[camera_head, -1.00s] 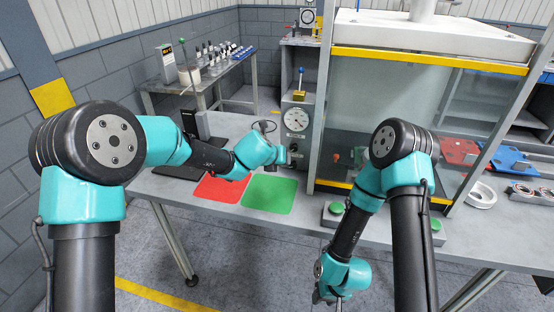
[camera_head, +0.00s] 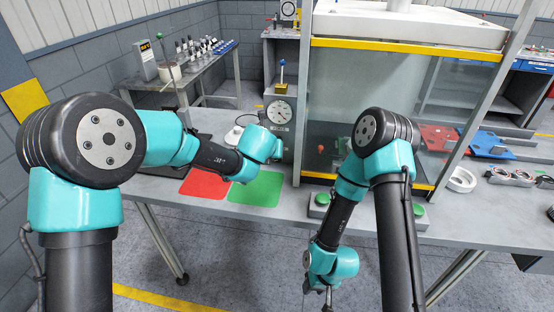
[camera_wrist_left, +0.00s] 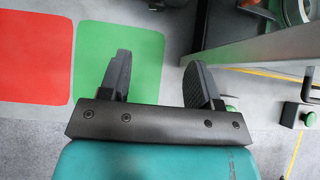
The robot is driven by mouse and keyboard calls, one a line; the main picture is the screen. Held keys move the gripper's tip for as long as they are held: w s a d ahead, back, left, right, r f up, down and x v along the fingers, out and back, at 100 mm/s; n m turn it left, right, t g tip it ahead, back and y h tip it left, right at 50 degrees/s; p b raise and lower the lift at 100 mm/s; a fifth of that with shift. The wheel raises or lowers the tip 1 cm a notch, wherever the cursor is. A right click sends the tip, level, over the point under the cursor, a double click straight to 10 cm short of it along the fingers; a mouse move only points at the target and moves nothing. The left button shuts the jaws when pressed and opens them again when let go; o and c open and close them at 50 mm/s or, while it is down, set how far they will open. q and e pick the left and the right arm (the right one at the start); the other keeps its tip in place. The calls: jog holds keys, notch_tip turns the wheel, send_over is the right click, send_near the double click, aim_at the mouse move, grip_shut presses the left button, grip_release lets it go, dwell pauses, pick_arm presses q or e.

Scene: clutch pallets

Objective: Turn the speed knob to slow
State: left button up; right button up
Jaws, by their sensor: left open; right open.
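The speed knob cannot be picked out for certain. A grey control post with a round white dial gauge (camera_head: 279,112) stands at the bench's back, left of the press. A blue-tipped lever (camera_head: 282,63) stands above the gauge. My left arm's teal wrist covers part of the area below the gauge. In the left wrist view my left gripper (camera_wrist_left: 158,72) is open and empty above the green mat, with a partly cut-off round metal part (camera_wrist_left: 297,10) at the upper right. My right gripper (camera_head: 328,298) points down in front of the bench, empty.
A red mat (camera_head: 205,184) and a green mat (camera_head: 256,190) lie on the bench. Green push buttons (camera_head: 322,198) sit along its front edge. The press, with a clear guard and yellow-edged frame (camera_head: 405,49), stands right of the gauge. A side table stands back left.

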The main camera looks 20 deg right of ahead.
pick_arm(q)
jog(key=shift+s+d+f+y, duration=0.1)
jog(key=shift+s+f+y, duration=0.05)
jog(key=shift+s+y, duration=0.15)
jog(key=shift+w, duration=0.1)
jog(key=x, duration=1.7)
jog(key=shift+w+f, duration=0.1)
jog(key=c, duration=0.9)
